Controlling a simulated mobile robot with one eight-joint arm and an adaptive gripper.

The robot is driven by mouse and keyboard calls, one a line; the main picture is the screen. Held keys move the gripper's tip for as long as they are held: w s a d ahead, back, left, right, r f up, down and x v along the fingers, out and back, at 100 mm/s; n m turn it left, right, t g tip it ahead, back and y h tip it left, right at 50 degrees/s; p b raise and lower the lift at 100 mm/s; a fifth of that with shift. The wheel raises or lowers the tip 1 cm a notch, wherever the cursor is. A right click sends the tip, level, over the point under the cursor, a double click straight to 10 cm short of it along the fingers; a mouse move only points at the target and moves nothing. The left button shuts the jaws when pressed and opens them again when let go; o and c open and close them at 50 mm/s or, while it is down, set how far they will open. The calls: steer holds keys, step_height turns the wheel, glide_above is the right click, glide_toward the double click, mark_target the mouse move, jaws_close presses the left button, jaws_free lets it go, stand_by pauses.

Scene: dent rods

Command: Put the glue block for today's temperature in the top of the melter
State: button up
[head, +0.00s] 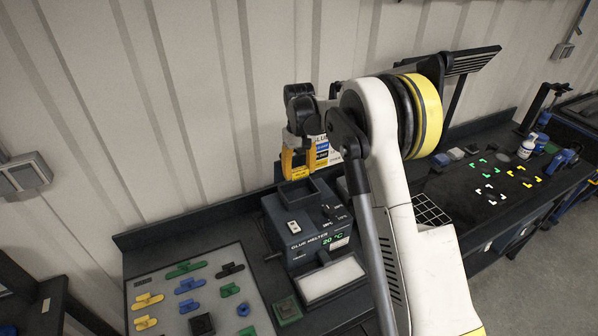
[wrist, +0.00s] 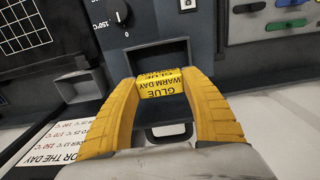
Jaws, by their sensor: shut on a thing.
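My gripper (head: 296,170) is shut on a yellow glue block (wrist: 160,84), printed "GLUE WARM DAY" in the wrist view. In the head view the gripper and block are just above the top of the dark glue melter (head: 291,258). The melter's front display (head: 333,238) reads 20 °C in green. In the wrist view the melter's dark panel (wrist: 172,40) lies behind the block. I cannot tell whether the block touches the melter's top opening. A white card (wrist: 60,150) headed "FOR THE DAY" shows partly, with temperature lines in red and black.
A pale board (head: 215,275) with coloured dent pieces lies left of the melter. A white-topped tray (head: 333,278) and a small green block (head: 287,310) sit in front of it. A labelled sign (head: 326,152) stands behind my gripper. A second bench (head: 460,215) holds bottles and coloured marks at right.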

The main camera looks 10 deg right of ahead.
steer(key=shift+w, duration=0.15)
steer(key=shift+s+f+b, duration=0.3)
steer(key=shift+f+b, duration=0.05)
steer(key=shift+f, duration=0.55)
steer(key=shift+w+f+b, duration=0.1)
steer(key=shift+f+b, duration=2.25)
steer(key=shift+f, duration=1.15)
steer(key=o, duration=1.2)
steer(key=shift+r, duration=0.1)
